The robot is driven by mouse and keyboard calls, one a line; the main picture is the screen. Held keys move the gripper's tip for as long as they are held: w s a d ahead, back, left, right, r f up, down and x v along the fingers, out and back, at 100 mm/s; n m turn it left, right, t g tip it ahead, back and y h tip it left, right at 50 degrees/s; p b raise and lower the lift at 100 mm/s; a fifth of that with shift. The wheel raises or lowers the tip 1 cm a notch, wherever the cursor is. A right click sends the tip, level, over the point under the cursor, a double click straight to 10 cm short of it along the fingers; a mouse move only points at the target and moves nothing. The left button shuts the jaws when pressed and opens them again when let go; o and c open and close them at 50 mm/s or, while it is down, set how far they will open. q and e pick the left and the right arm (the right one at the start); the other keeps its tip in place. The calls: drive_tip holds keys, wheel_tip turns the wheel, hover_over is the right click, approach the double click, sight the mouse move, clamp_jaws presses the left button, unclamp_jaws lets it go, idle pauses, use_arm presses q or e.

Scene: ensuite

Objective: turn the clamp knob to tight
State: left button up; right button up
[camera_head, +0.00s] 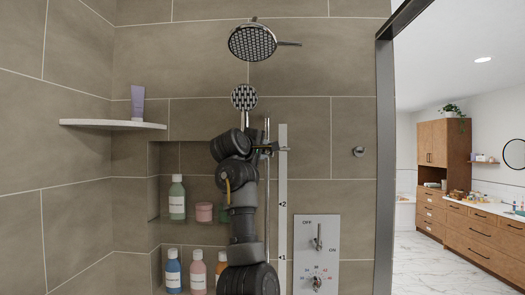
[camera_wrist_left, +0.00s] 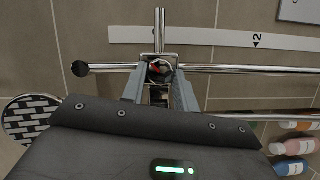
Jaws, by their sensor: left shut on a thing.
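The clamp knob (camera_wrist_left: 159,70) is a small round chrome piece with dark and red marks on its face, on the slide bar (camera_wrist_left: 250,69). In the left wrist view my left gripper (camera_wrist_left: 160,82) has its two grey fingers on either side of the knob, shut on it. The fingers partly hide the knob's sides, and I cannot read its setting. In the head view my left gripper (camera_head: 264,149) is at the slide bar (camera_head: 267,190), and the arm hides most of the clamp. The hand shower (camera_head: 244,97) sits just above. My right gripper is not in view.
A white scale strip (camera_head: 283,225) runs beside the bar. The OFF/ON valve panel (camera_head: 316,254) is lower right. Bottles, including a green one (camera_head: 177,197), stand in the niche at left. A corner shelf (camera_head: 110,124) holds a purple tube (camera_head: 138,103). The overhead shower (camera_head: 252,43) is above.

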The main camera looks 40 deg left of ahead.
use_arm(q)
drive_tip(key=shift+r, duration=0.1)
idle(0.4)
drive_tip(key=o, duration=1)
drive_tip(key=shift+c, duration=0.2)
drive_tip(key=shift+s+d+b, duration=0.1)
drive_tip(key=shift+s+b, duration=0.35)
drive_tip(key=shift+s, duration=0.05)
drive_tip(key=b+v, duration=0.4)
drive_tip(key=v, duration=0.6)
drive_tip(key=shift+w, duration=0.1)
